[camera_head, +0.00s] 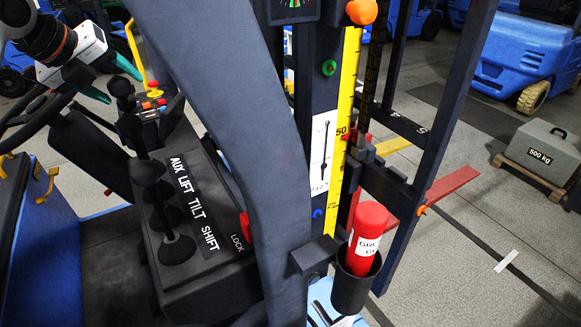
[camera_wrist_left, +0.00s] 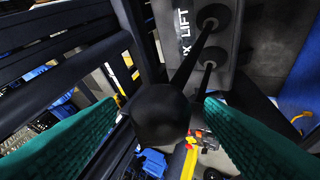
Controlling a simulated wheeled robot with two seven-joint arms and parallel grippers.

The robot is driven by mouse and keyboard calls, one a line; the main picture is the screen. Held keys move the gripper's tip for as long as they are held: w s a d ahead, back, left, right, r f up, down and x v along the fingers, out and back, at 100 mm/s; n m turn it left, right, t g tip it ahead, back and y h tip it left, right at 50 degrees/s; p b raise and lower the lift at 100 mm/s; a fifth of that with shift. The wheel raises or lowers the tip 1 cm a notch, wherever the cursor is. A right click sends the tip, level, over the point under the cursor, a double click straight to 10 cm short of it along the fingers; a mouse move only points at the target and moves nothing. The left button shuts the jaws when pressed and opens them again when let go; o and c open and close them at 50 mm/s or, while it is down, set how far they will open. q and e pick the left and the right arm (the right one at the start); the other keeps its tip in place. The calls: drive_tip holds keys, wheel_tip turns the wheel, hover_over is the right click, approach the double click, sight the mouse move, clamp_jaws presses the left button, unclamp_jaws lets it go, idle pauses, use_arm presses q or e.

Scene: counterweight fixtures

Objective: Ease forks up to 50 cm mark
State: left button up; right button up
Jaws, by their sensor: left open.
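My left gripper (camera_head: 112,80), with teal fingers, is open above the far end of the lever console (camera_head: 200,250). In the left wrist view a black ball knob (camera_wrist_left: 160,113) lies between the spread fingers, with gaps on both sides. Its rod runs up to a boot near the LIFT label (camera_wrist_left: 183,32); I cannot tell which lever it is. The console label strip (camera_head: 193,205) reads AUX, LIFT, TILT, SHIFT. A yellow scale (camera_head: 347,105) shows a 50 mark beside the black carriage (camera_head: 385,185). A red bar (camera_head: 450,186) extends right from the carriage. My right gripper is not in view.
A dark post (camera_head: 245,130) stands between console and scale. A red cylinder (camera_head: 367,225) sits in a black holder (camera_head: 355,280). A red switch (camera_head: 246,225) is near LOCK. A 500 kg weight (camera_head: 548,140) rests on a pallet at right. Other lever knobs stand close together.

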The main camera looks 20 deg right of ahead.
use_arm(q)
drive_tip(key=p+v, duration=0.1)
drive_tip(key=v, duration=0.9)
idle(0.6)
